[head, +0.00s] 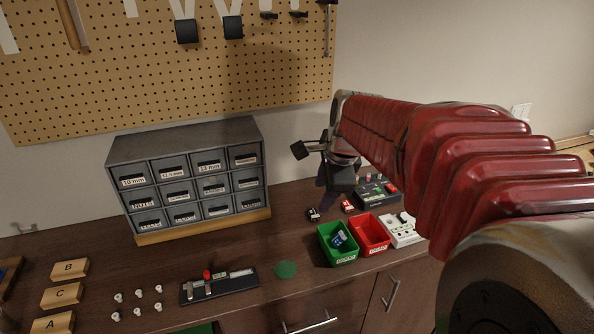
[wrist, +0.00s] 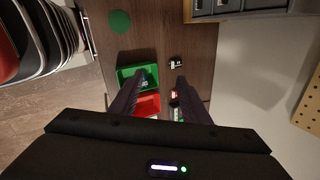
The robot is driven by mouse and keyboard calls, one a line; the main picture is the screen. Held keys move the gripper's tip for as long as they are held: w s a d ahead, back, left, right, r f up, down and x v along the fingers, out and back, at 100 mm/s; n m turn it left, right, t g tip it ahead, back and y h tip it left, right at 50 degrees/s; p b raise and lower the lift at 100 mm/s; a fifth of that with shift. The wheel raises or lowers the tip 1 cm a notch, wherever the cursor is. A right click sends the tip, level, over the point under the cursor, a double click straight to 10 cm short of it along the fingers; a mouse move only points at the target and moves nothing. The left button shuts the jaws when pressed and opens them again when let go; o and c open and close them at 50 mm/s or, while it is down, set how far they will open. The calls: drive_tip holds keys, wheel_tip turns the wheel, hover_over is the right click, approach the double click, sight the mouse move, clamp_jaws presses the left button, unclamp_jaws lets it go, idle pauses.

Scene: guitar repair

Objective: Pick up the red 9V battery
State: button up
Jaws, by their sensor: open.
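The red 9V battery (head: 347,206) is a small red and white block on the bench, behind the red bin in the head view. It also shows in the wrist view (wrist: 174,95), close beside the right finger and partly hidden by it. My gripper (wrist: 158,80) is open and empty, with its fingers apart above the bench. In the head view my gripper (head: 322,163) hangs above and behind the battery, apart from it.
A black and white battery (head: 313,214) lies left of the red one. A green bin (head: 338,254) with blue items and a red bin (head: 371,248) stand in front. A black device box (head: 376,193) is to the right. The drawer cabinet (head: 188,180) stands left.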

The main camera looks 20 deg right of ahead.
drive_tip(key=w+d+f+m, duration=0.4)
drive_tip(key=d+m, duration=0.3)
drive_tip(key=d, duration=0.1)
drive_tip(key=w+d+f+m, duration=0.3)
drive_tip(key=w+d+m, duration=0.2)
drive_tip(key=d+m, duration=0.3)
drive_tip(key=shift+d+f+m, duration=0.3)
drive_tip(key=shift+d+f, duration=0.05)
drive_tip(key=shift+d, duration=0.3)
drive_tip(key=shift+w, duration=0.15)
hover_over(348, 205)
drive_tip(key=s, duration=0.2)
wheel_tip(348, 205, down, 8)
drive_tip(key=shift+s+r, duration=0.1)
drive_tip(key=shift+s, duration=0.05)
drive_tip(key=shift+s+x, duration=0.2)
drive_tip(key=shift+x, duration=2.45)
drive_tip(key=shift+a, duration=0.1)
drive_tip(key=shift+s, duration=0.1)
drive_tip(key=shift+c, duration=0.4)
